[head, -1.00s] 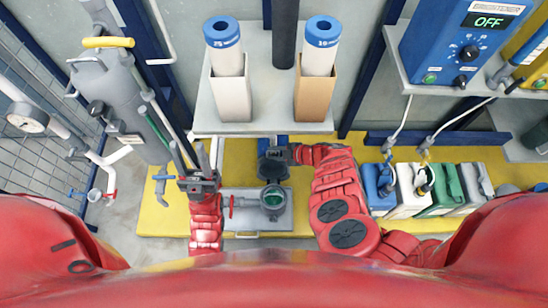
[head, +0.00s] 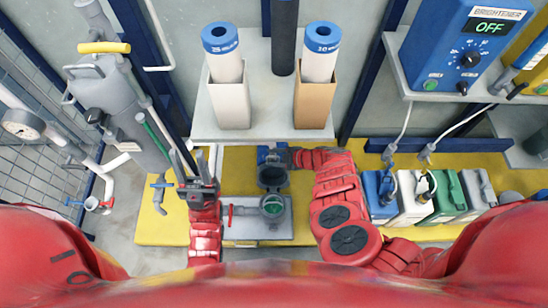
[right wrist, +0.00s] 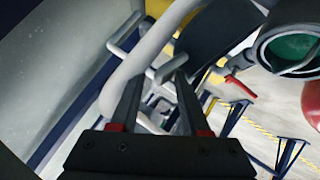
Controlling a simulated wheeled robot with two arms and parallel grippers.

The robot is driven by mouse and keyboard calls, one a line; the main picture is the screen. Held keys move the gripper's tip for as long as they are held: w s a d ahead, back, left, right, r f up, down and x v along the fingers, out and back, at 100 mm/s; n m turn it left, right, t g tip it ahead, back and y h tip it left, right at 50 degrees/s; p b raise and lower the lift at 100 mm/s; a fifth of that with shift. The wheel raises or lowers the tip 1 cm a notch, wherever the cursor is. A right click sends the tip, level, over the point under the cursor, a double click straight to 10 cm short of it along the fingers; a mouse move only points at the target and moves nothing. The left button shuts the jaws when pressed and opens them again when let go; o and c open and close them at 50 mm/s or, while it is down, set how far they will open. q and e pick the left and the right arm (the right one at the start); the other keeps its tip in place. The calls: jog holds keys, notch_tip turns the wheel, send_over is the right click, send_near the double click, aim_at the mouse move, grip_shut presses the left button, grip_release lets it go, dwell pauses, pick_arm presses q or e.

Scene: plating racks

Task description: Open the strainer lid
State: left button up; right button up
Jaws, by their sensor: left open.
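The strainer (head: 272,206) is a grey round body on a grey plate, low in the middle of the head view. Its mouth is uncovered and shows green inside; it also shows at the upper right of the right wrist view (right wrist: 292,48). The dark lid (head: 273,177) stands swung back behind the mouth. My left gripper (head: 191,165) is open and empty, left of the strainer.
A red valve handle (head: 231,211) sticks out left of the strainer. A shelf (head: 262,127) with two blue-capped tubes overhangs behind it. Several coloured jugs (head: 446,195) stand at the right on the yellow platform. A grey tank (head: 125,105) and pipes stand at the left.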

jog(key=shift+s+a, duration=0.15)
jog(key=shift+a, duration=0.2)
jog(key=shift+d+r, duration=0.1)
jog(key=shift+r, duration=0.05)
jog(key=p+v, duration=0.3)
jog(key=v, duration=0.2)
jog(key=shift+p, duration=0.4)
jog(key=p+v, duration=0.3)
jog(key=v, duration=0.9)
jog(key=shift+d, duration=0.45)
jog(key=shift+d, duration=0.1)
